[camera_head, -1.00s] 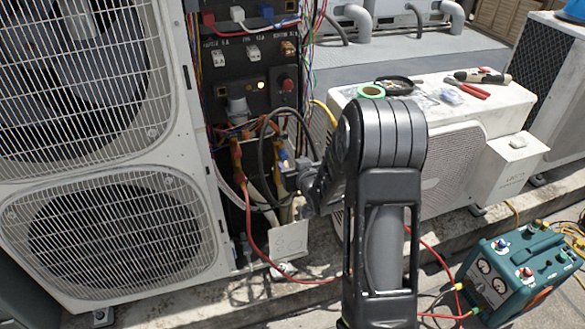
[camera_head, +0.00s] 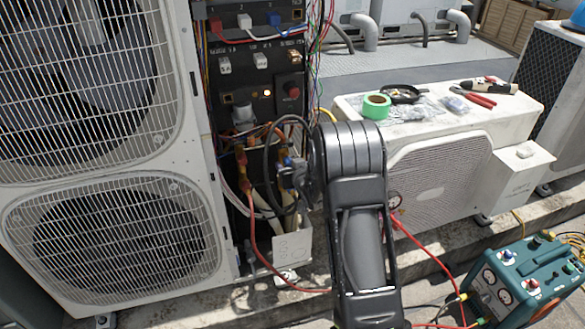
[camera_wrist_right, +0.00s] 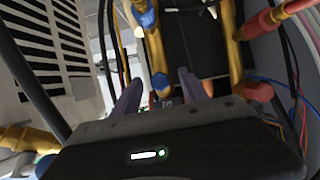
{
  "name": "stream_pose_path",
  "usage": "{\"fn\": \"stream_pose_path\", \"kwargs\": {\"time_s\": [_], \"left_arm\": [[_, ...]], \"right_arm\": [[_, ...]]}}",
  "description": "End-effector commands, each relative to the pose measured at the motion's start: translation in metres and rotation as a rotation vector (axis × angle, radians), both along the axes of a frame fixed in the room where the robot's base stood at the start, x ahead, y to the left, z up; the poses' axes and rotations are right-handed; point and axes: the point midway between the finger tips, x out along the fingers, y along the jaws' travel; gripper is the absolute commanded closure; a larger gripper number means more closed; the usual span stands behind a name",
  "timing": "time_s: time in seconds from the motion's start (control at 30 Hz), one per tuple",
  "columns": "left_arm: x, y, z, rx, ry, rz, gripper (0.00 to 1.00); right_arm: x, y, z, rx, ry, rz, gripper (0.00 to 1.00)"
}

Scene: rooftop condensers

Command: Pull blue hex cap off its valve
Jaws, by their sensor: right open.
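In the right wrist view a blue hex cap (camera_wrist_right: 160,82) sits at the end of a brass valve pipe (camera_wrist_right: 156,50). My right gripper (camera_wrist_right: 160,88) is open, with one finger on each side of the cap; I cannot tell whether either finger touches it. A second blue fitting (camera_wrist_right: 147,18) shows farther up. In the head view my right gripper (camera_head: 298,178) is at the pipes inside the open condenser, mostly hidden by its own wrist. A small blue spot there (camera_head: 287,160) may be a cap. My left gripper is not in view.
The open condenser (camera_head: 208,170) has wiring above and hoses around the valves. A red hose (camera_head: 256,250) runs below. A white unit (camera_head: 440,185) with tape and tools stands to the right. A teal recovery machine (camera_head: 525,285) is at the lower right.

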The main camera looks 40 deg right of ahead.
Motion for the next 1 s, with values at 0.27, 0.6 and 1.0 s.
{"fn": "stream_pose_path", "kwargs": {"time_s": [0.27, 0.6, 1.0], "left_arm": [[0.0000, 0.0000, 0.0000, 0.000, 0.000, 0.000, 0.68], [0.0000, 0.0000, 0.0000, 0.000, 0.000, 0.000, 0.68], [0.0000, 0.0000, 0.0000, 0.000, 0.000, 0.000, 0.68]], "right_arm": [[0.0003, 0.0000, -0.0001, 0.000, 0.000, 0.000, 0.52], [0.0002, 0.0001, 0.0001, 0.000, 0.000, 0.000, 0.80], [0.0002, 0.0002, 0.0000, 0.000, 0.000, 0.000, 1.00]]}}
